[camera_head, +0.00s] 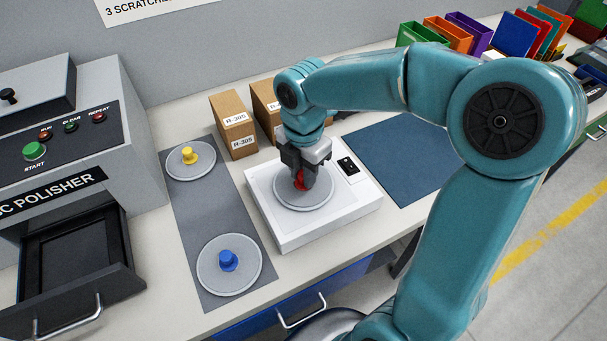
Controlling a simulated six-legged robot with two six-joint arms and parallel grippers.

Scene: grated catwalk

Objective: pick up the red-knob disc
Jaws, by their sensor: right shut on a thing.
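The red-knob disc (305,197) is a round grey plate with a red knob. It is on or just above the white box-like device (290,232) in the middle of the bench; I cannot tell whether it touches. My right gripper (300,181) points down over the disc and is shut on its red knob, which the fingers partly hide. The yellow-knob disc (190,162) and the blue-knob disc (229,265) lie on a dark grey mat (193,215) to the left. My left gripper is not in view.
The disc polisher (60,150) stands at the left with its black drawer (80,262) out. Cardboard boxes (233,124) stand behind the white device. A blue mat (395,155) lies bare to its right, partly behind my arm. Coloured bins (445,35) stand at the back right.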

